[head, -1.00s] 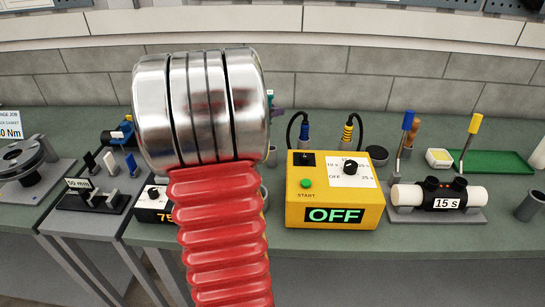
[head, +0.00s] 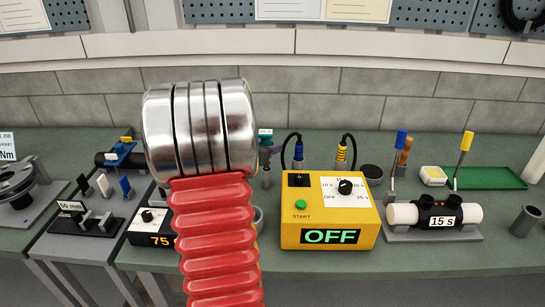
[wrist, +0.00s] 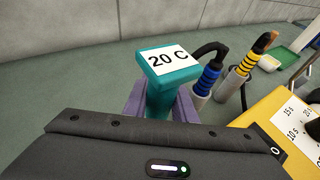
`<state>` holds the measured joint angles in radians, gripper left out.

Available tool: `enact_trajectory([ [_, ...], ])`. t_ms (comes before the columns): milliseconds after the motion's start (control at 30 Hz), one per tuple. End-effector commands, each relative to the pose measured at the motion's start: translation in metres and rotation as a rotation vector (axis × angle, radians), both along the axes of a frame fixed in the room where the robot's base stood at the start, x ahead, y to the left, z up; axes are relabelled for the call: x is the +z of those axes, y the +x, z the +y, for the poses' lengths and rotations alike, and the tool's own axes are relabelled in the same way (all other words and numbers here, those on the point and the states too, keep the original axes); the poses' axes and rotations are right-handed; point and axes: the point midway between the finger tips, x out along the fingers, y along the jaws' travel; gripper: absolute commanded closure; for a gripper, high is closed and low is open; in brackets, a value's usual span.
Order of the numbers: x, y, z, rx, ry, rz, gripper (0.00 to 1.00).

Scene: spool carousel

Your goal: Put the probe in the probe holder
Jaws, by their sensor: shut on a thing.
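My gripper (wrist: 160,108) has purple fingers and is shut on the teal probe (wrist: 166,62). A short grey upright cylinder (head: 267,180) stands on the bench below the gripper. I cannot tell whether this is the probe holder or how far the probe is from it.
A yellow box (head: 330,218) reading "OFF" is to the right. Blue-banded (head: 298,155) and yellow-banded (head: 341,156) cable plugs stand behind it. A "15 s" tube fixture (head: 440,214) and a grey cup (head: 525,221) are further right. My arm hides part of the bench.

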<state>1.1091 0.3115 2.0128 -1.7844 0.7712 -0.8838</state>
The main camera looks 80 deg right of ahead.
Motion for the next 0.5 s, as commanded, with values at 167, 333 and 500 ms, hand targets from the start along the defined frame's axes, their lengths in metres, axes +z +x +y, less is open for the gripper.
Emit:
enact_trajectory([
  [167,0.000,0.000,0.000,0.000,-0.001,-0.001,0.99],
  [333,-0.003,-0.001,0.000,-0.001,0.000,-0.001,0.99],
  [500,-0.023,-0.001,0.000,-0.001,0.003,0.002,0.99],
])
